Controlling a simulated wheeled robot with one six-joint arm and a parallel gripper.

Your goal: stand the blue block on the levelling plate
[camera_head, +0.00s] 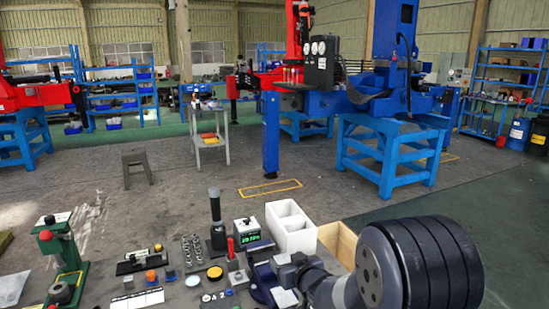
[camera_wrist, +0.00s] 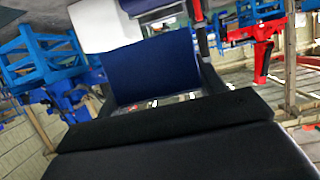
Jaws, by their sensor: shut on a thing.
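A dark blue block (camera_wrist: 150,72) fills the middle of the wrist view, just beyond the black body of my gripper. My gripper (camera_wrist: 155,85) is shut on it. In the head view my gripper is at the bench's right side, mostly hidden by my arm. A dark blue shape (camera_head: 263,284) shows there beside it; I cannot tell whether it is the held block or a bench fixture. I cannot pick out the levelling plate with certainty among the small bench items, and the block's underside is hidden.
The bench holds a white divided box (camera_head: 291,228), a digital readout box (camera_head: 248,234), a black upright-handled tool (camera_head: 216,220), a yellow disc (camera_head: 215,272) and a green press (camera_head: 62,255). Small items crowd the middle. A wooden box (camera_head: 338,243) stands at right.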

